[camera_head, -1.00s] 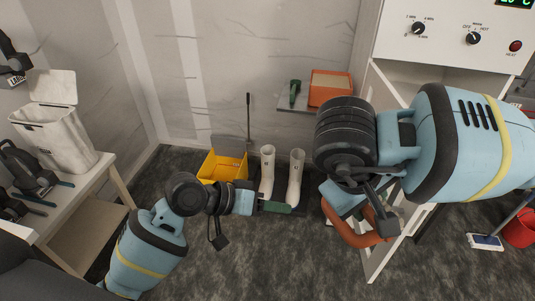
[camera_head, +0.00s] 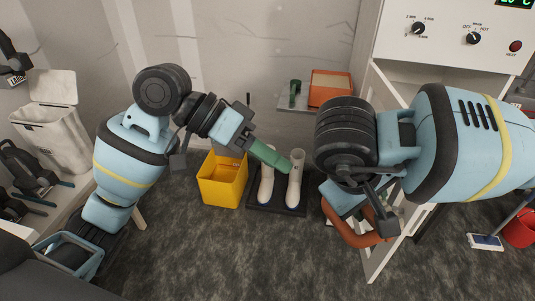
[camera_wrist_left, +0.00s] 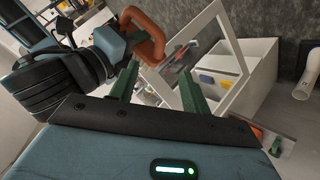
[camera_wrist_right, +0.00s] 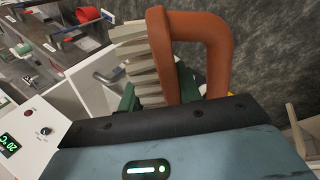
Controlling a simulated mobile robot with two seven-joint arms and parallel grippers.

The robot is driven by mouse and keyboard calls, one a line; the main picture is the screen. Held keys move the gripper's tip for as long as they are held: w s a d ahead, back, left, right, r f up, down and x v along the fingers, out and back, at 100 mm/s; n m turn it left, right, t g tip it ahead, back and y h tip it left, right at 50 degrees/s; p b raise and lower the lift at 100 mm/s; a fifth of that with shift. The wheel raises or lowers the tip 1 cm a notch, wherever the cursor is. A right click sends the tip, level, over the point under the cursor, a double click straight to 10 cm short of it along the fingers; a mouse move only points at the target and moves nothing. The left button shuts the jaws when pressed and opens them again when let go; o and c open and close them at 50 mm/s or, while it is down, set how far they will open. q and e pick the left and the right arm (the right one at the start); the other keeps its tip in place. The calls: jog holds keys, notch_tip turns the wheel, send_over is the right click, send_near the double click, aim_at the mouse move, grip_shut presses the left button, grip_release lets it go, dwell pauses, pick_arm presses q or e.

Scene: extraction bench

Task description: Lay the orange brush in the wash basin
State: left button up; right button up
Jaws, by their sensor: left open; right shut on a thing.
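My right gripper (camera_wrist_right: 158,88) is shut on the orange brush, whose looped handle (camera_wrist_right: 215,45) and pale bristles show in the right wrist view. In the head view the brush (camera_head: 352,236) hangs low beside the white cabinet's open door, and my right arm hides much of the gripper. The brush also shows in the left wrist view (camera_wrist_left: 150,38). My left gripper (camera_head: 272,153) is open and empty, its green fingers in front of the white boots. An orange open-topped container (camera_head: 331,88) sits on the wall shelf; I cannot tell whether it is the wash basin.
A yellow bin (camera_head: 222,185) stands on the floor left of the white boots (camera_head: 296,182) on a dark tray (camera_head: 278,211). A green-handled item (camera_head: 294,92) is on the shelf. The cabinet door (camera_head: 383,262) stands close to the brush. Front floor is clear.

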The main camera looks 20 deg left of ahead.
aim_at(339, 220)
pick_arm(q)
jog(key=x, duration=1.1)
jog(key=shift+d+f, duration=0.25)
jog(key=shift+d, duration=0.05)
jog(key=shift+c, duration=0.5)
grip_shut()
pick_arm(e)
jog(key=o, duration=1.2)
jog(key=shift+r, duration=0.1)
jog(key=v, duration=1.2)
